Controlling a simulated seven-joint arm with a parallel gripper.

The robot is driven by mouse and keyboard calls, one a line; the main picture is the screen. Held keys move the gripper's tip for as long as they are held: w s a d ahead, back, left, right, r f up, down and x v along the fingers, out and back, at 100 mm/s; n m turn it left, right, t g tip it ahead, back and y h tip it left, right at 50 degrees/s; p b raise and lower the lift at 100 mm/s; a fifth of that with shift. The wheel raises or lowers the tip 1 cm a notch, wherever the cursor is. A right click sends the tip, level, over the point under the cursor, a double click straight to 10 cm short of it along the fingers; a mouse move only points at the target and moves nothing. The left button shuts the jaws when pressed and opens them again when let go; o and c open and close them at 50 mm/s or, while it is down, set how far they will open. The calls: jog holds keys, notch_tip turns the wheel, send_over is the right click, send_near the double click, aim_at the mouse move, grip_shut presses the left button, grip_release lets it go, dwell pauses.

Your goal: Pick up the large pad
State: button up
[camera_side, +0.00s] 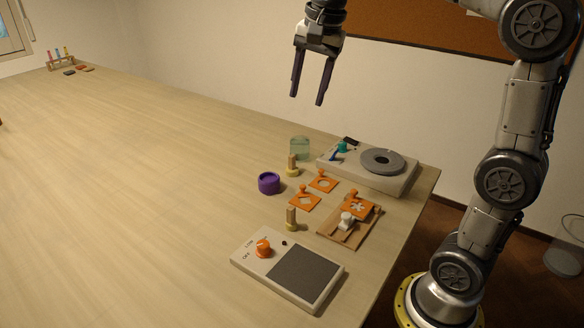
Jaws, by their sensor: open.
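My gripper (306,98) hangs open and empty, fingers down, high above the back of the table. Two pads with upright wooden handles and pale yellow bases stand apart on the table. One handled pad (291,221) is nearer the camera, beside the wooden tray. The other handled pad (292,169) is farther back, near the glass jar. They look close in size, and I cannot tell from this view which is the large one. My gripper touches neither.
Nearby are a purple pot (269,183), orange stencil plates (305,201), a wooden tray (341,236), a glass jar (300,147), a device with a grey disc (408,180) and a white panel with an orange knob (250,265).

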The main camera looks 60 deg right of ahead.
jog(key=w+d+f+m+g, duration=0.25)
jog(key=w+d+f, duration=0.3)
jog(key=w, duration=0.35)
send_over(292, 156)
notch_tip(292, 156, down, 6)
jog(key=f, duration=0.1)
jog(key=shift+m, duration=0.35)
jog(key=f, duration=0.7)
jog(key=shift+w+d, duration=0.1)
jog(key=shift+d, duration=0.15)
jog(key=shift+a+f, duration=0.15)
jog(key=shift+f, duration=2.5)
grip_shut()
